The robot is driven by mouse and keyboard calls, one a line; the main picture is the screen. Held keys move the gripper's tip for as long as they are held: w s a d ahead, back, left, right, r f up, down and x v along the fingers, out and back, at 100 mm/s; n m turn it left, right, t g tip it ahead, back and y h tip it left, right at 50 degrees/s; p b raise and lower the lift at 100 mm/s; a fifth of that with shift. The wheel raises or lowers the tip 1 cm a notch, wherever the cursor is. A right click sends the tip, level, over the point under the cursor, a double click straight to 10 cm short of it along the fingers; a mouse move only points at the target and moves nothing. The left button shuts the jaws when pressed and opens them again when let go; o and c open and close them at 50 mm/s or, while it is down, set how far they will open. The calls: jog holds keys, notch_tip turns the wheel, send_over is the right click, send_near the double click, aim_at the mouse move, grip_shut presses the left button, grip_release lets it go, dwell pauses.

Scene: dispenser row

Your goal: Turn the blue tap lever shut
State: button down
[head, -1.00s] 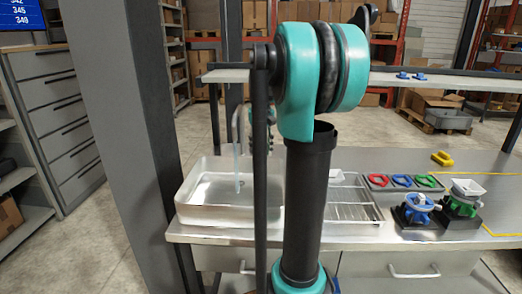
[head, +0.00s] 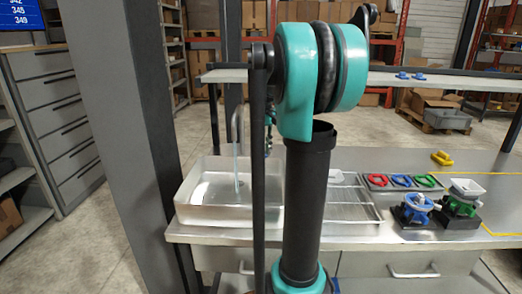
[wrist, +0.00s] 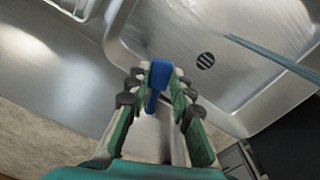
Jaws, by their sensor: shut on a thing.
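The blue tap lever (wrist: 159,74) shows in the wrist view between the two green, black-tipped fingers of my gripper (wrist: 158,88). My gripper is shut on it. In the head view my gripper (head: 268,137) is partly visible behind my arm, and the lever is hidden there. The grey tap spout (head: 236,118) rises over the sink (head: 214,213). A thin pale stream (head: 237,168) drops from it into the basin. The stream also crosses the basin in the wrist view (wrist: 275,58), above and right of the drain (wrist: 206,61).
Right of the sink are a wire rack (head: 350,205) and red, blue and green rings on a tray (head: 401,190). Two valve-like units, one blue (head: 415,210) and one green (head: 463,208), stand further right. A shelf (head: 440,80) crosses above the counter. A grey pillar (head: 120,150) stands left.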

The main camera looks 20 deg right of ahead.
jog(key=w+d+n, duration=0.4)
jog(key=d+n, duration=0.3)
jog(key=n, duration=0.5)
jog(key=shift+w+d, duration=0.1)
dwell(0.4)
jog(key=c, duration=1.3)
grip_release()
